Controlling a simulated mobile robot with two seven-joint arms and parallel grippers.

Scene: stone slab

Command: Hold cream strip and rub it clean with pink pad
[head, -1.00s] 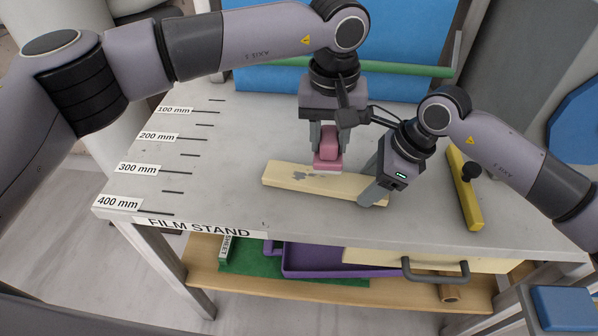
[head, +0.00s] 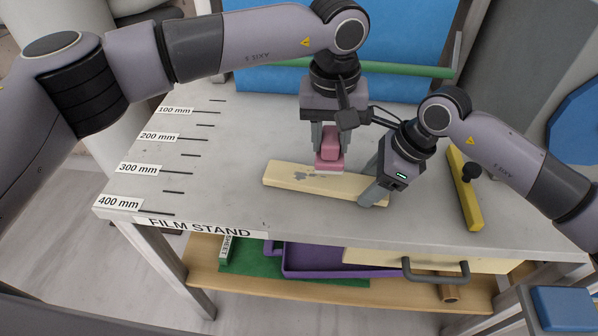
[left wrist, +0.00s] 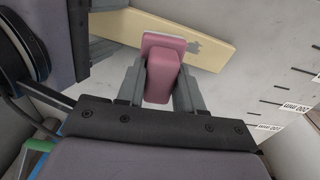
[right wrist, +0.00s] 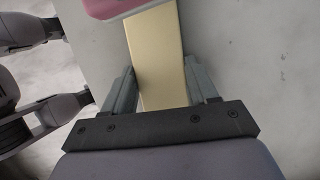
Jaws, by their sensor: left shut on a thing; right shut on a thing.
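The cream strip (head: 290,179) lies on the stone slab, with a grey smudge on its top left of the pad. It also shows in the left wrist view (left wrist: 215,50) and the right wrist view (right wrist: 158,60). My right gripper (head: 372,196) is shut on the strip's right end. My left gripper (head: 330,150) is shut on the pink pad (head: 329,160), pointing down over the strip's middle. The pad also shows in the left wrist view (left wrist: 165,70). Its underside is at or just above the strip; I cannot tell if they touch. The pad may hide part of the smudge.
A yellow bar (head: 464,190) with a black knob lies on the slab at the right. A green rod (head: 420,69) runs along the back. Under the slab is a shelf with a purple tray (head: 330,262). The slab's left side is clear.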

